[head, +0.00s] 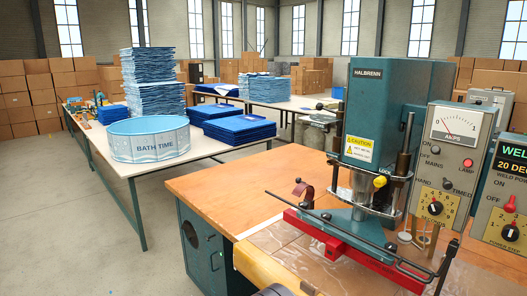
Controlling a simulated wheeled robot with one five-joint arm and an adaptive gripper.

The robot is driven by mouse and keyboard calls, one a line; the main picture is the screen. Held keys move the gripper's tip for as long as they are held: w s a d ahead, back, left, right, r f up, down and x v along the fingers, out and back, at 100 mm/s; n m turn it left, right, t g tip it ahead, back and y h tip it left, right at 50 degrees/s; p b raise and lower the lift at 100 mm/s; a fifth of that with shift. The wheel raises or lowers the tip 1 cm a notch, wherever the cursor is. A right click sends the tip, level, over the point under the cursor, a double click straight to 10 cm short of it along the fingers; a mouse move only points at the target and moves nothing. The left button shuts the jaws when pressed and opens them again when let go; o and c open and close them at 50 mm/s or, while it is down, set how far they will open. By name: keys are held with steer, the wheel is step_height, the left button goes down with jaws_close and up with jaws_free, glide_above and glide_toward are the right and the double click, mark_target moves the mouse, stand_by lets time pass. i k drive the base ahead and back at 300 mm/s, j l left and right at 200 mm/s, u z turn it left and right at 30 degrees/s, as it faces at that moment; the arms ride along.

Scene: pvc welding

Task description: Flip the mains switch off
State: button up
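The mains switch (435,150) is a small dark toggle on the grey control panel (453,130) of the welding machine, above the word MAINS. Its lever is too small to tell which way it points. The red lamp (468,163) to its right looks bright. Dark parts at the bottom edge look like the top of my gripper (290,290), low and well to the left of the panel. Its fingers are cut off by the frame, so its opening and any hold are hidden. Nothing of mine touches the switch.
The teal press (388,110) and its red bar (345,250) with a long handle stand left of the panel. Below the switch are a hand/timed toggle (447,184) and a yellow dial (435,208). A second panel (508,190) stands at right. The wooden bench (225,195) is bare at left.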

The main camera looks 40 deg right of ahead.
mark_target(436, 150)
steer(key=z, duration=2.3)
steer(key=l, duration=0.1)
